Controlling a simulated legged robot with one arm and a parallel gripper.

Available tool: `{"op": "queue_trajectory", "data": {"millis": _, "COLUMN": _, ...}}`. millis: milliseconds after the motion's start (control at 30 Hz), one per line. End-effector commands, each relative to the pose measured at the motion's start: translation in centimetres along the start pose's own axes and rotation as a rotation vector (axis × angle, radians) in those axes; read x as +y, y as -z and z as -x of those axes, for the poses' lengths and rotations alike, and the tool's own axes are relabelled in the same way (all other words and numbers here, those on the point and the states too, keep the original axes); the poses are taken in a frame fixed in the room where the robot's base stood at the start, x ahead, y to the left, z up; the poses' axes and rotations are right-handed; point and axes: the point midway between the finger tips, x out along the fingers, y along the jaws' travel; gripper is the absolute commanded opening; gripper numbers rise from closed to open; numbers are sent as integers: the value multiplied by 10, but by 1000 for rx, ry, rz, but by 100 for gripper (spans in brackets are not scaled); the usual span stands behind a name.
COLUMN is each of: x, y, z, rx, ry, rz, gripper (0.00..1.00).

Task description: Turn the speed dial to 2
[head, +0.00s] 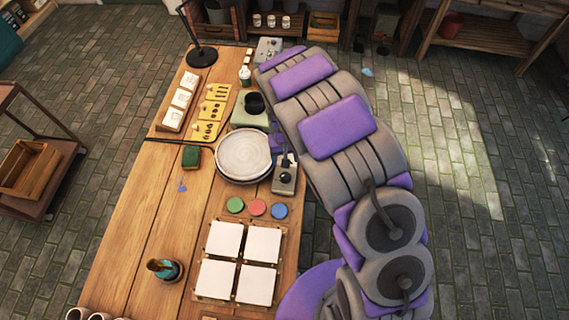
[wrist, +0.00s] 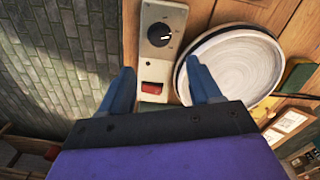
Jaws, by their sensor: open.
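The speed dial (wrist: 159,34) is a round black knob with a pale pointer mark, on a light grey control box (wrist: 148,57). In the wrist view the mark points roughly right; the numbers around it are too small to read. A red switch (wrist: 152,88) sits on the same box, nearer my gripper. My gripper (wrist: 160,65) is open and empty, its blue-grey fingers spread to either side of the box's lower part. The dial lies beyond the fingertips in the picture, not between them. The box (head: 285,180) also shows in the head view, beside the wheel, with my arm close by.
A round pale wheel (head: 244,155) stands left of the box. A green sponge (head: 191,156) and a bottle (head: 245,75) are also on the wooden table.

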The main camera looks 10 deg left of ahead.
Motion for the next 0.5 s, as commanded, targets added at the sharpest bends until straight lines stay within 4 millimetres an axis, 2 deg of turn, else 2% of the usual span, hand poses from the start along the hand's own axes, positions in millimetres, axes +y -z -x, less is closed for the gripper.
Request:
{"op": "queue_trajectory", "data": {"millis": 33, "x": 0, "y": 1, "z": 13, "rx": 4, "ry": 0, "rz": 0, "gripper": 63}}
{"op": "queue_trajectory", "data": {"millis": 200, "x": 0, "y": 1, "z": 38, "rx": 2, "ry": 0, "rz": -1, "gripper": 63}}
{"op": "queue_trajectory", "data": {"millis": 333, "x": 0, "y": 1, "z": 50, "rx": -1, "ry": 0, "rz": -1, "gripper": 63}}
{"op": "queue_trajectory", "data": {"millis": 500, "x": 0, "y": 0, "z": 55, "rx": -2, "ry": 0, "rz": -1, "gripper": 63}}
